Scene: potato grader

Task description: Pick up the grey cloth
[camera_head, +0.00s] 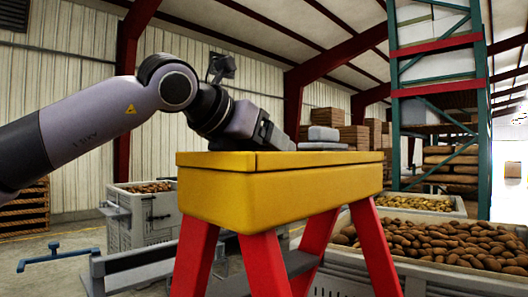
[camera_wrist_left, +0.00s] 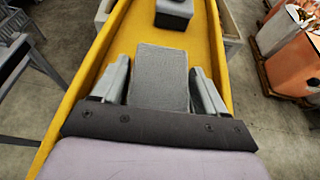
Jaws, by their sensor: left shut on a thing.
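The grey cloth (camera_wrist_left: 162,75) shows in the left wrist view as a light grey, textured, folded-looking block between the two fingers of my left gripper (camera_wrist_left: 163,88). The fingers are shut on its two sides. It is over the yellow trough (camera_wrist_left: 112,55); I cannot tell whether it still touches the trough's floor. My right gripper is in neither view.
The trough stands on red legs (camera_head: 265,265). A large crate of potatoes (camera_head: 445,243) stands at the right, and a grey bin (camera_head: 150,212) stands behind at the left. Orange containers (camera_wrist_left: 295,55) show beside the trough.

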